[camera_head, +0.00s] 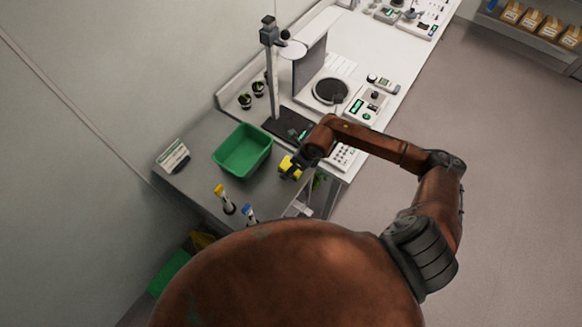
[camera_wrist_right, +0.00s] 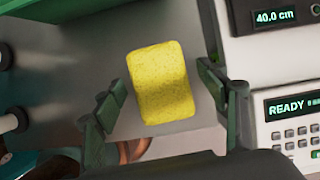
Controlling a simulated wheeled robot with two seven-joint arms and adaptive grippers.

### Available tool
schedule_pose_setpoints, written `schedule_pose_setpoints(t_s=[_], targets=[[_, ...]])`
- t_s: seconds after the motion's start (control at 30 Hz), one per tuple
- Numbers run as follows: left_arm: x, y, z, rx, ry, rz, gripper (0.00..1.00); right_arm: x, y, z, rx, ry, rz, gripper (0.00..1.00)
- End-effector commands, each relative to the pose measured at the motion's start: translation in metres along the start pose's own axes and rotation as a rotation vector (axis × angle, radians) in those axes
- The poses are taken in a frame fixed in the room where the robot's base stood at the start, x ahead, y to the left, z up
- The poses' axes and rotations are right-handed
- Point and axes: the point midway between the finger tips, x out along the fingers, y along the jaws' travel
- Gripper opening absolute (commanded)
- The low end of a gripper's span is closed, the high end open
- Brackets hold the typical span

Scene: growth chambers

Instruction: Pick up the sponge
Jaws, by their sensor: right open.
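The yellow sponge (camera_head: 286,164) lies on the grey bench top, to the right of the green tub. In the right wrist view the sponge (camera_wrist_right: 162,83) shows whole, slightly tilted, in the space between the fingers. My right gripper (camera_head: 291,170) is over the sponge in the head view and hides part of it. In the wrist view the right gripper (camera_wrist_right: 165,104) is open, with a gap between each finger and the sponge. I cannot tell how far above the bench the fingertips are. My left gripper is not in view.
A green tub (camera_head: 241,151) stands left of the sponge. Bottles with yellow (camera_head: 223,196) and blue caps (camera_head: 247,213) stand near the front.

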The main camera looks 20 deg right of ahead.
Motion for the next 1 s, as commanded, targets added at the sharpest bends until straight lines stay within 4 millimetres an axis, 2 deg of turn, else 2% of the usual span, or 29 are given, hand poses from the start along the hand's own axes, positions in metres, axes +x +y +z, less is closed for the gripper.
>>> schedule_pose_setpoints(t_s=[1.0], targets=[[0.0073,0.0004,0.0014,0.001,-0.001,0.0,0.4,0.0057,0.0003,-0.0022,0.0,0.0,0.001,0.67]])
